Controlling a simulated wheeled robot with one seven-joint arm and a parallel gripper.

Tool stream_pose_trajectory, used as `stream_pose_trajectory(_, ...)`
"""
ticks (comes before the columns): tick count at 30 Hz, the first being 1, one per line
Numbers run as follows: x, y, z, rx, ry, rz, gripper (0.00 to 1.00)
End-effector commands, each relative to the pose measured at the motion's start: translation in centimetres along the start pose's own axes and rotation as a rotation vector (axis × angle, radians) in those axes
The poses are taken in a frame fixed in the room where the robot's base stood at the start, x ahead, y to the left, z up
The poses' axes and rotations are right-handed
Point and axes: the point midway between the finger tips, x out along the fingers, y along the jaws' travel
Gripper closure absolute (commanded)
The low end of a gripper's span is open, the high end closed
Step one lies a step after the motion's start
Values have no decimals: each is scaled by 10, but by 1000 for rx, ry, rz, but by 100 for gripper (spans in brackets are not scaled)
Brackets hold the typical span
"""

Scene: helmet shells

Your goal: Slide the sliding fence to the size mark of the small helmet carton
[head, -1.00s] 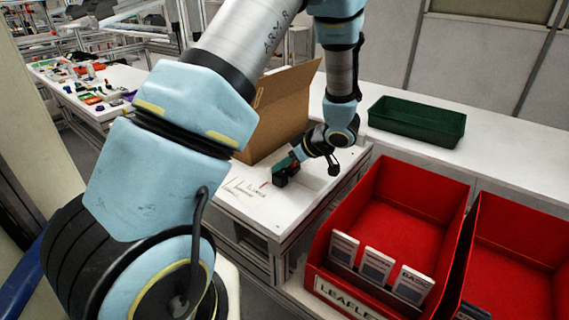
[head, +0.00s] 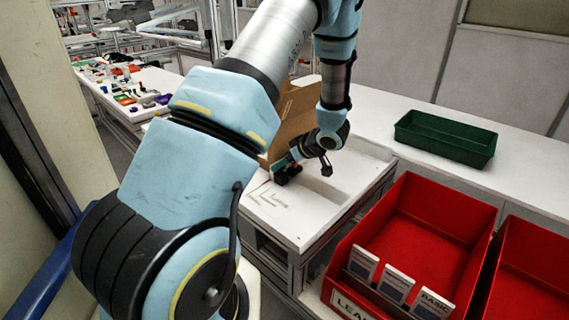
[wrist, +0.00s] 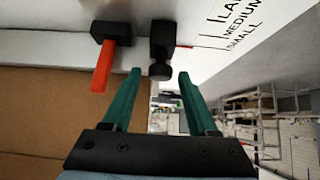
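In the wrist view, a black fence block with a knob (wrist: 161,45) stands at the board. A red pointer (wrist: 185,46) beside it lies close to the line by the word SMALL (wrist: 244,36). The MEDIUM and LARGE marks are further up. My gripper (wrist: 160,72) has its green fingers apart, one on each side of the knob, with gaps showing. In the head view my gripper (head: 287,172) is low over the white bench top, beside the open brown carton (head: 292,125). The carton also fills the left of the wrist view (wrist: 60,110).
A black block with a red bar (wrist: 102,65) is left of the knob. A green tray (head: 445,138) stands on the back bench. Red bins (head: 425,225) with small cards are at the front right. A cluttered table (head: 125,88) is at the left.

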Motion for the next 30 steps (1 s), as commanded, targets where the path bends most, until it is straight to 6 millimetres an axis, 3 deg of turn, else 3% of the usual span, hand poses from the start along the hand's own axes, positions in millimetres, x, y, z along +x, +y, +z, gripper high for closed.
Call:
stream_pose_trajectory(11,-4,0,0,0,0,1,33)
stream_pose_trajectory(14,-16,1,1,-1,0,3,33)
stream_pose_trajectory(24,-81,1,1,-1,0,4,33)
stream_pose_trajectory(30,-103,0,0,-1,-1,1,33)
